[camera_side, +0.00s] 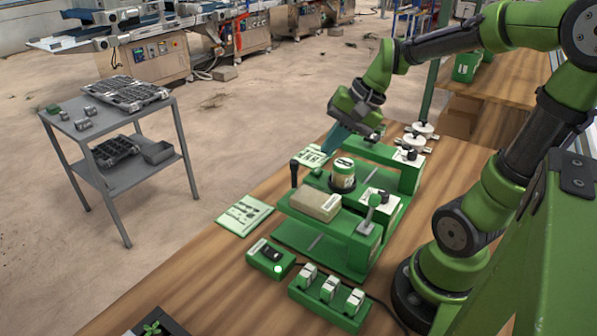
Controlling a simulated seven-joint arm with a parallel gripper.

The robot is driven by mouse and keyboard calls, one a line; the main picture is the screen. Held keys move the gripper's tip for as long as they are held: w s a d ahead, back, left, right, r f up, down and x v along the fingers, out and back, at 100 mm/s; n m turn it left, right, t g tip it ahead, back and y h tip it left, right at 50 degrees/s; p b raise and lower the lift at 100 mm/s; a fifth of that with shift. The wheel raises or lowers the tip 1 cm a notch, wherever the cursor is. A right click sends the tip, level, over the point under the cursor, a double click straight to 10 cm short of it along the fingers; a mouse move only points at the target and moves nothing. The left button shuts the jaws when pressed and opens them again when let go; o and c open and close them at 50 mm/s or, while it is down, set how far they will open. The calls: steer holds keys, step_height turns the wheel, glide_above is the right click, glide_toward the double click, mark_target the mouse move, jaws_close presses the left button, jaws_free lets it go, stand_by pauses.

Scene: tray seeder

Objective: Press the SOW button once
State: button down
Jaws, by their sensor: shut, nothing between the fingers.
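A small green control box (270,259) sits on the near part of the wooden bench, with a black switch and a round white spot on top. A second green box (328,297) to its right carries several white switch-like blocks. The labels are too small to read, so I cannot tell which control is SOW. My gripper (331,149) is shut and empty, above the far end of the green seeder machine (325,245). It is well away from both boxes, and its fingertips are partly unclear against the background.
A black-knobbed post (294,172) and a grey-knobbed lever (372,206) stand up nearby. A printed card (245,214) lies at the bench's left edge. A grey cart (112,145) stands apart at left.

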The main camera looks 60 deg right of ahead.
mark_target(321, 170)
steer(key=w+d+r+m+t+y, duration=0.1)
steer(key=w+d+m+y, duration=0.2)
steer(key=w+d+m, duration=0.1)
steer(key=shift+w+d+r+m+t, duration=0.15)
steer(key=shift+w+r+m+t, duration=0.25)
steer(key=shift+m, duration=0.8)
steer(key=shift+f, duration=0.1)
steer(key=shift+f, duration=4.4)
steer(key=shift+f, duration=0.15)
steer(key=shift+f, duration=0.25)
steer(key=shift+f, duration=0.1)
